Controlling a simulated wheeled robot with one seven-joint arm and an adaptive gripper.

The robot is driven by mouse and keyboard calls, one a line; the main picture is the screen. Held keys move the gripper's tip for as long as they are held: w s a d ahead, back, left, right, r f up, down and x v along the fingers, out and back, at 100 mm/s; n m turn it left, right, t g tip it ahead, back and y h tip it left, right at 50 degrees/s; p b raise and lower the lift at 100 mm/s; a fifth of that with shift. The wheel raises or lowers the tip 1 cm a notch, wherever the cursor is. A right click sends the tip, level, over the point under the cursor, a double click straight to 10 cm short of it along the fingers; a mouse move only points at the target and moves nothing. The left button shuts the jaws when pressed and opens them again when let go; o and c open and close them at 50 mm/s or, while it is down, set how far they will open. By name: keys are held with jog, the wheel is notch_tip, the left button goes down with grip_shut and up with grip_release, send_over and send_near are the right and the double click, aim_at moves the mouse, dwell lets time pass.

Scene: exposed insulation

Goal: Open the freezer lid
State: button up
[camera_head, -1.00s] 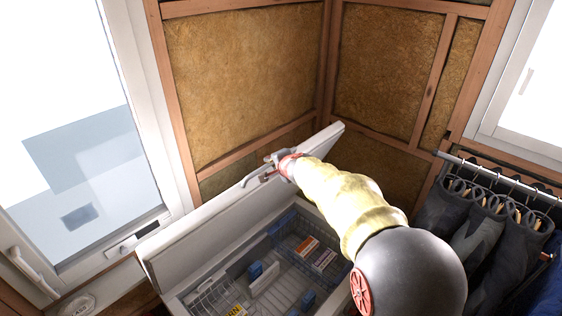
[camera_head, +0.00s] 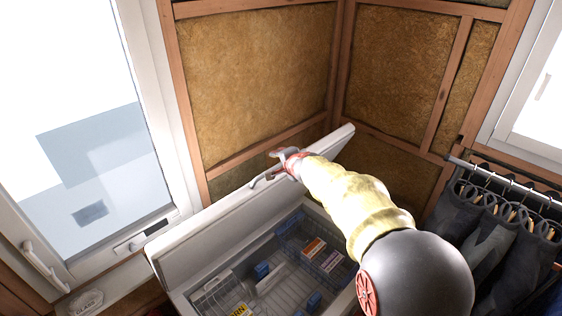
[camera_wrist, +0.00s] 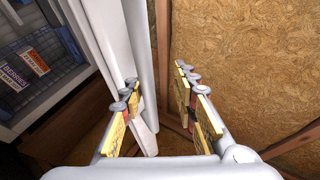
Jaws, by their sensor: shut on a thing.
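The white freezer lid (camera_head: 205,235) stands raised, tilted up along the back of the freezer (camera_head: 180,297). My gripper (camera_head: 283,160) is at the lid's upper edge, beside its handle (camera_head: 262,180). In the wrist view, a pale bar, seemingly the lid handle (camera_wrist: 147,60), runs between the yellow-padded fingers of my gripper (camera_wrist: 157,82), closer to the left finger. My gripper is shut on the handle, though the exact contact is hard to see. The lid (camera_wrist: 100,40) also shows left of the fingers.
The open freezer holds wire baskets (camera_head: 290,228) with boxes and blue items. Wood-framed insulation walls (camera_head: 255,75) stand close behind the lid. A window (camera_head: 95,130) is at left. Dark clothes (camera_head: 480,225) hang from a rail at right.

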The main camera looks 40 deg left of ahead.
jog(key=shift+r, duration=0.45)
jog(key=v, duration=1.1)
jog(key=shift+d+f, duration=0.2)
jog(key=shift+d, duration=0.2)
jog(key=shift+s, duration=0.2)
